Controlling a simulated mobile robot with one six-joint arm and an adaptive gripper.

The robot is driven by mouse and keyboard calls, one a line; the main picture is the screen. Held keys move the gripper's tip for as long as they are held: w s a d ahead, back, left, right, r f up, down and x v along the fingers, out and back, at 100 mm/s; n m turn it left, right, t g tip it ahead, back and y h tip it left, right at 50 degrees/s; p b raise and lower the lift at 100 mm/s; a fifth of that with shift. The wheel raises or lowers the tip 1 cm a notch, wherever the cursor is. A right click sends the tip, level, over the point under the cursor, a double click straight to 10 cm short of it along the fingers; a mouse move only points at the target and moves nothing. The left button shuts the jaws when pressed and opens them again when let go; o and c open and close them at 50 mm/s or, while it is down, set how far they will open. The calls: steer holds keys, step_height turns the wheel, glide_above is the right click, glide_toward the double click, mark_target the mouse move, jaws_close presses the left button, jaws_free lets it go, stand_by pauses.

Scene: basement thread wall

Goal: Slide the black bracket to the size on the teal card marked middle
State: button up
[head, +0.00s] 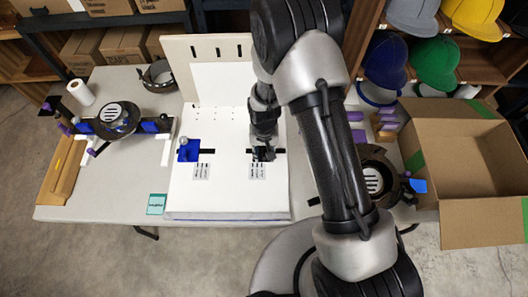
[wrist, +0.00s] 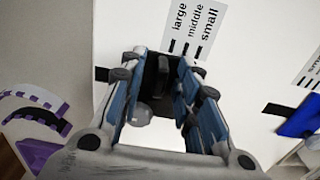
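The black bracket (wrist: 163,78) stands on the white board (head: 228,190), with a grey knob (wrist: 140,113) beside it. My gripper (head: 262,153) is down over it in the head view and mostly hides it. In the wrist view my gripper (wrist: 160,65) has its blue-sided fingers apart, one on each side of the bracket; a gap seems to show on the right. A label (wrist: 196,28) beyond it reads large, middle, small, with a tick under each. Which tick the bracket lines up with is unclear. The teal card (head: 156,204) lies left of the board; its print is too small to read.
A blue bracket (head: 188,150) sits on the board's left slot, with its own label (head: 201,171). A white upright panel (head: 215,84) stands behind. Round dark devices (head: 118,118) lie left and right (head: 373,178). An open cardboard box (head: 465,150) stands at right.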

jaws_close()
stand_by(0.7)
